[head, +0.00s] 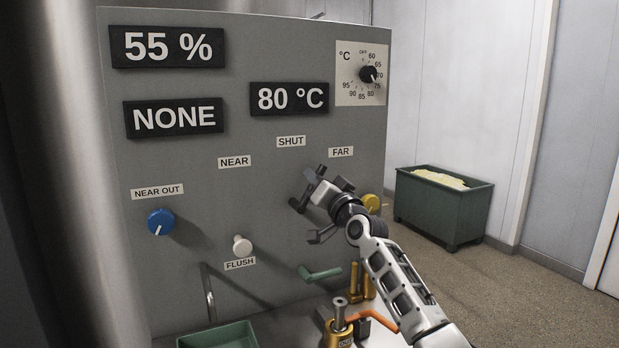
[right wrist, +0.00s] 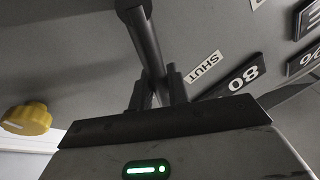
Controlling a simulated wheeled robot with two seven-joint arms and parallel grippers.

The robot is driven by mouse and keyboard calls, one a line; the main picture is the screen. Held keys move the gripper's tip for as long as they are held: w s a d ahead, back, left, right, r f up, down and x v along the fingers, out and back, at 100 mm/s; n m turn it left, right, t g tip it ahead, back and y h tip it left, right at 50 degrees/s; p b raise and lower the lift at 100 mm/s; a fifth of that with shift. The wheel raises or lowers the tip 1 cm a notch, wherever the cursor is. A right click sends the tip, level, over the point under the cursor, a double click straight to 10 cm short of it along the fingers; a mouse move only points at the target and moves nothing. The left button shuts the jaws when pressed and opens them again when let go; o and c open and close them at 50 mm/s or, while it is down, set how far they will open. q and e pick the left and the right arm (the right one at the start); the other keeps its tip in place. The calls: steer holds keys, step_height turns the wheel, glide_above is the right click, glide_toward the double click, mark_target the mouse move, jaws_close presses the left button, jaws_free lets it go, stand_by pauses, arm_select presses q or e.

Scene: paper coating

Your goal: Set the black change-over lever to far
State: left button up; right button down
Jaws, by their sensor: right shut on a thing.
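The black change-over lever (right wrist: 145,40) runs down from the top of the right wrist view to between my right gripper's (right wrist: 158,92) fingers, which are shut on it. In the head view my right gripper (head: 314,190) is at the grey panel, below the SHUT (head: 291,141) and FAR (head: 341,152) labels. The NEAR label (head: 235,161) is farther left. The gripper hides much of the lever there, so its exact setting is hard to tell. A black display (head: 174,118) reads NONE. My left gripper is not in view.
A yellow knob (head: 372,203) sits just right of my right wrist. A blue knob (head: 161,222) and a white flush knob (head: 242,244) are on the left. A green handle (head: 320,273) and an orange-handled valve (head: 371,319) stand below. A green bin (head: 440,215) stands on the floor.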

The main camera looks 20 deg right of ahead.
steer(key=shift+d+f+m+h, duration=0.3)
steer(key=shift+f+m+h, duration=0.05)
steer(key=shift+m, duration=0.5)
steer(key=shift+d+f+m+h, duration=0.3)
steer(key=shift+m+h, duration=0.05)
steer(key=shift+m, duration=0.5)
steer(key=c, duration=1.4)
jaws_free()
steer(key=shift+d, duration=0.1)
steer(key=v, duration=1.6)
steer(key=shift+w+f, duration=0.1)
